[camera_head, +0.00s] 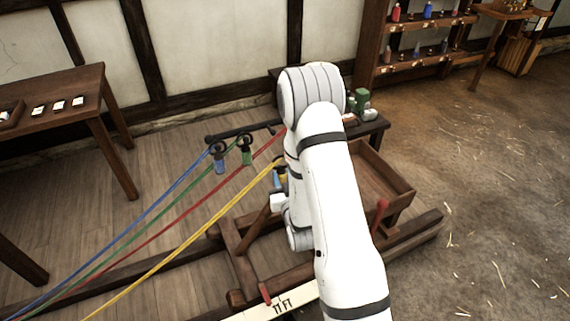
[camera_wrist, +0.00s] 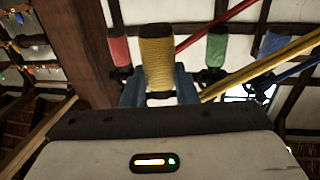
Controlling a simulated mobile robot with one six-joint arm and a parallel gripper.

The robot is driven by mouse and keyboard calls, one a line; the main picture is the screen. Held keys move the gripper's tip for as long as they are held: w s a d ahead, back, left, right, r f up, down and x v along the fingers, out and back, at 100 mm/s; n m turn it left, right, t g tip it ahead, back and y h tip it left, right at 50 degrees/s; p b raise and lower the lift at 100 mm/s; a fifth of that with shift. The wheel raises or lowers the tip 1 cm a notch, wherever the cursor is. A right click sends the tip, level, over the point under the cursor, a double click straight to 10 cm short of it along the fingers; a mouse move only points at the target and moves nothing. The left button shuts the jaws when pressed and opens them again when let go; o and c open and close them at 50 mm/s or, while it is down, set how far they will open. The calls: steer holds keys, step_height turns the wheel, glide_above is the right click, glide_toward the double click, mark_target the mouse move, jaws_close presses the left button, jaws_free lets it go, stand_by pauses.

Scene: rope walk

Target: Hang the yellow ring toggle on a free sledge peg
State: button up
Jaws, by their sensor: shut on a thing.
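The yellow ring toggle (camera_wrist: 157,62), a ribbed cylinder with dark ends, is held between the blue fingers of my gripper (camera_wrist: 159,84) in the wrist view. In the head view, my gripper (camera_head: 279,184) is partly hidden by my arm, beside the end of the yellow rope (camera_head: 205,217). A blue toggle (camera_head: 220,162) and a green toggle (camera_head: 246,157) hang from the dark peg bar (camera_head: 228,135) of the sledge. A red toggle (camera_wrist: 119,50) shows left of the yellow one in the wrist view; my arm hides it in the head view. I cannot tell whether the yellow ring touches a peg.
Blue, green, red and yellow ropes stretch to the lower left. The wooden sledge (camera_head: 232,241) with a tray (camera_head: 397,188) stands around my arm. A side table (camera_head: 85,92) is at the left, shelves (camera_head: 425,58) at the back. Floor on the right is clear.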

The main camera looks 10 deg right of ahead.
steer(key=w+y+b, duration=0.1)
steer(key=b, duration=0.3)
steer(key=shift+w+n, duration=0.3)
steer(key=b, duration=0.2)
steer(key=w+r+y+b, duration=0.1)
steer(key=b, duration=0.2)
steer(key=shift+d+r+n, duration=0.15)
steer(key=shift+d+n, duration=0.05)
steer(key=shift+n, duration=0.2)
steer(key=b, duration=0.2)
steer(key=r+b, duration=0.1)
steer(key=b, duration=0.1)
steer(key=shift+s+d+r+n+y, duration=0.2)
steer(key=shift+r+n+y, duration=0.1)
steer(key=shift+y, duration=0.1)
steer(key=b, duration=0.1)
steer(key=r+b, duration=0.1)
steer(key=shift+s+d+r+y+b, duration=0.2)
steer(key=shift+s+d+y+b, duration=0.1)
steer(key=shift+s+b, duration=0.1)
steer(key=shift+r, duration=0.2)
steer(key=w+a+f, duration=0.1)
steer(key=w+a, duration=0.1)
steer(key=w, duration=0.7)
steer(key=shift+w+f+p, duration=0.25)
steer(key=shift+f+p, duration=0.1)
steer(key=shift+d, duration=0.1)
